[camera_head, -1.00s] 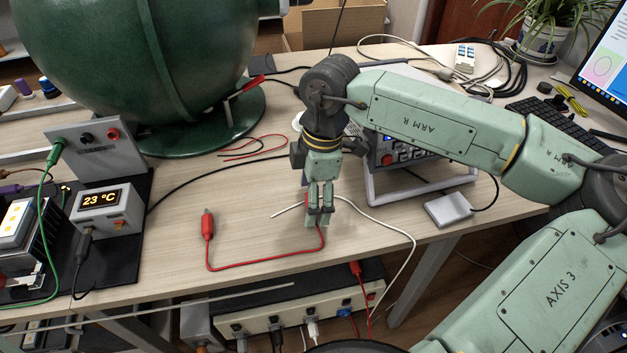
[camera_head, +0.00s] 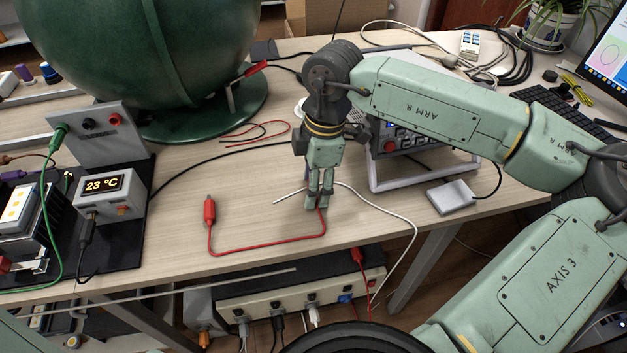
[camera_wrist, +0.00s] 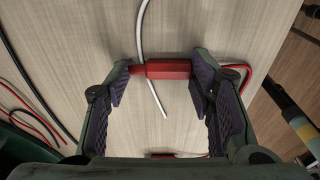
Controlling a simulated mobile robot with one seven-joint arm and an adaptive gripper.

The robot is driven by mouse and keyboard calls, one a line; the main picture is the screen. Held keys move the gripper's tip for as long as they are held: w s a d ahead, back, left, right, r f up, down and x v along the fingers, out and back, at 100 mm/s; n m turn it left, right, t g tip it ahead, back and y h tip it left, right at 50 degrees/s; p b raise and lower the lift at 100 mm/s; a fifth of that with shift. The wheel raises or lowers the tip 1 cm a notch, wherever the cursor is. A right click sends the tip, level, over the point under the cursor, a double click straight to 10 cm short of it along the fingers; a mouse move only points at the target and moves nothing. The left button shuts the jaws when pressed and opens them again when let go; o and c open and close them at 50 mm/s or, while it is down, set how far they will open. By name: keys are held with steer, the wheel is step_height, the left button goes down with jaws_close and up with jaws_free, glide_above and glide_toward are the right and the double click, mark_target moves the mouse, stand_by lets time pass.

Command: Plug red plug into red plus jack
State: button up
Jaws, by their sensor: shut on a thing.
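My gripper (camera_head: 318,205) points down at the front part of the table. In the wrist view, its two dark-padded fingers (camera_wrist: 162,74) are shut on a red plug (camera_wrist: 163,69), which lies crosswise between the fingertips. In the head view the fingers hide this plug. A red wire runs from it to another red plug (camera_head: 209,212) lying free on the table to the left. A grey upright panel (camera_head: 99,150) at the left carries a red jack (camera_head: 115,121), a black one (camera_head: 88,124) and a green plug (camera_head: 59,131). The plus mark is too small to read.
A white cable (camera_head: 385,209) lies beside my gripper. A temperature box (camera_head: 110,199) stands in front of the panel, and a large green sphere (camera_head: 130,45) behind. A framed instrument (camera_head: 420,175) stands to the right. The table between the gripper and panel is mostly clear.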

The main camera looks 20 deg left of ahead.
steer(key=o, duration=1.1)
step_height(320, 180, up, 12)
steer(key=d, duration=0.1)
steer(key=shift+w, duration=0.4)
